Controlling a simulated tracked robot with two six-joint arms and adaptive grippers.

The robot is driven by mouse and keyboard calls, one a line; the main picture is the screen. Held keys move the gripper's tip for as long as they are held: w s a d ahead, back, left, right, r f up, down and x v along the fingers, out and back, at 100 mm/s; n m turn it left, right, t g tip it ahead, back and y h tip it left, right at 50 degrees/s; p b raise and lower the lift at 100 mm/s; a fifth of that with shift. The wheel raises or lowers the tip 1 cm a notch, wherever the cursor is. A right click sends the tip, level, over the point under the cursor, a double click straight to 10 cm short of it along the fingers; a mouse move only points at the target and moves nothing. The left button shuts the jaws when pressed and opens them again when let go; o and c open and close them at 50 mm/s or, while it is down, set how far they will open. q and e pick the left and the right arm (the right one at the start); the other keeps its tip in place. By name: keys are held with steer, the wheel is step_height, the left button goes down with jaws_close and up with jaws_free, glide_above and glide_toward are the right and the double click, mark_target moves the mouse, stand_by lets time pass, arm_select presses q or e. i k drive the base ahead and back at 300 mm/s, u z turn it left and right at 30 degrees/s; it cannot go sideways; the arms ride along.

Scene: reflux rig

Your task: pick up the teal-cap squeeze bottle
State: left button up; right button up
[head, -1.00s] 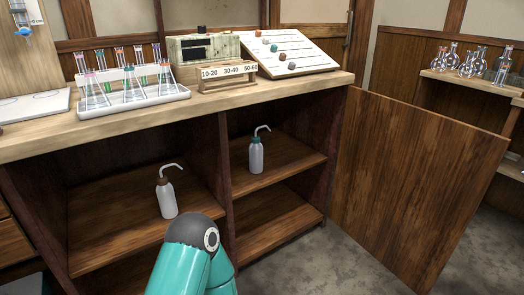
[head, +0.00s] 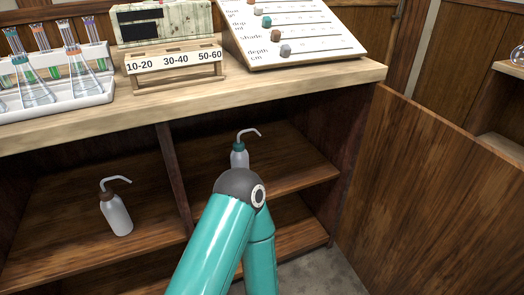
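The teal-cap squeeze bottle (head: 239,157) stands upright on the upper shelf of the right cabinet compartment. It has a pale body, a teal cap and a bent grey spout. My teal arm rises from the bottom of the head view and hides the bottle's lower part. A second squeeze bottle (head: 117,213) with a brown cap stands in the left compartment. Neither of my grippers shows in the head view.
A wooden divider (head: 174,178) separates the two compartments. The open cabinet door (head: 432,200) stands at the right. Above, the worktop (head: 300,88) holds a flask tray (head: 60,112), a labelled wooden rack (head: 175,66) and a sloped board (head: 292,30).

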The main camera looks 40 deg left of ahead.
mark_target(239, 156)
steer(key=z, duration=1.15)
steer(key=i, duration=0.2)
steer(key=u, duration=3.15)
steer(key=k, duration=0.8)
steer(key=u, duration=0.15)
steer(key=i, duration=0.8)
steer(key=z, duration=0.1)
